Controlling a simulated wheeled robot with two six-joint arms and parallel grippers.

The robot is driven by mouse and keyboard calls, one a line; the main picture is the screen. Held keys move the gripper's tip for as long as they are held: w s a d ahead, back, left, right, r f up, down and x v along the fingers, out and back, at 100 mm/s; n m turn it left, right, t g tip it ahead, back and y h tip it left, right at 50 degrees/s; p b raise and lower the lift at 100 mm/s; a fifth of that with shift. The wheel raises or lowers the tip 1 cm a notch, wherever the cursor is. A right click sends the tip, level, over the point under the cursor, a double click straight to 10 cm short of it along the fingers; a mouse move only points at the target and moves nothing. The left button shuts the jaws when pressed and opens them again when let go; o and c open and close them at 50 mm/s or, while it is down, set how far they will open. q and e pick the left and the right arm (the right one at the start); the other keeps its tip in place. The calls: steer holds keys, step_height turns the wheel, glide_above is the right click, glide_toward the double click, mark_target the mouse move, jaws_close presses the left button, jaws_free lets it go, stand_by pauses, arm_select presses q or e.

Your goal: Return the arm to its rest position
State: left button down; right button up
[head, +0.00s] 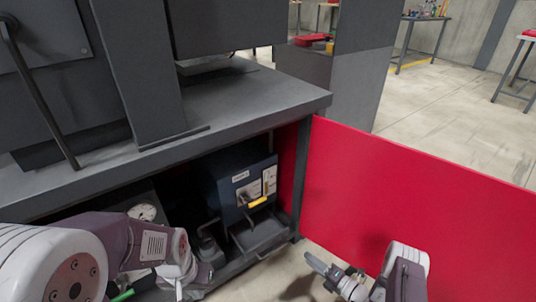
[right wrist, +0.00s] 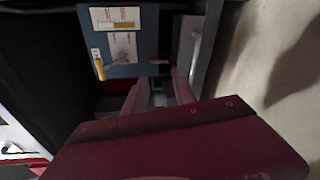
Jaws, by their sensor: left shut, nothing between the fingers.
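My left arm comes in from the left in the head view, in front of the open cabinet under the bench. Its gripper (head: 200,277) is low at the cabinet's front edge, small and partly hidden by its own wrist; it is shut with nothing in it. My right gripper (head: 332,274) is at the bottom, in front of the red door panel, pointing left toward the cabinet. In the right wrist view its two fingers (right wrist: 160,90) stand apart with nothing between them.
A dark blue box (head: 226,186) with a yellow handle (head: 257,202) stands in the cabinet; it also shows in the right wrist view (right wrist: 145,50). The open red door (head: 420,185) fills the right. A grey bench top (head: 240,105) lies above. A dial gauge (head: 143,212) is left.

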steer(key=w+a+r+n+g+y+p, duration=0.1)
steer(key=a+r+n+g+y+p, duration=0.25)
steer(key=r, duration=0.65)
steer(key=a+r+n+g+y, duration=0.15)
steer(key=a+r+n, duration=0.4)
steer(key=r, duration=0.55)
steer(key=s+a+r+n+g+h+p, duration=0.3)
steer(key=s+a+r+n+g+h, duration=0.2)
steer(key=s+r+n+g, duration=0.45)
steer(key=s+d+f+n+t+h+p, duration=0.1)
steer(key=s+d+f+n+t+h, duration=0.15)
steer(key=s+d+n+h, duration=1.4)
steer(key=w+r+n+y+p, duration=0.1)
steer(key=r+n+y+p, duration=0.1)
steer(key=r+p, duration=1)
steer(key=w+r+n+y+p, duration=0.1)
steer(key=w+r+n+p, duration=0.1)
steer(key=r+p, duration=1.1)
steer(key=w+r+n+t+y+p, duration=0.1)
steer(key=w+r+n+y+p, duration=0.1)
steer(key=r+p, duration=1.1)
steer(key=shift+w+a+n+y, duration=0.2)
steer(key=shift+a+n+y, duration=0.15)
steer(key=shift+n, duration=0.45)
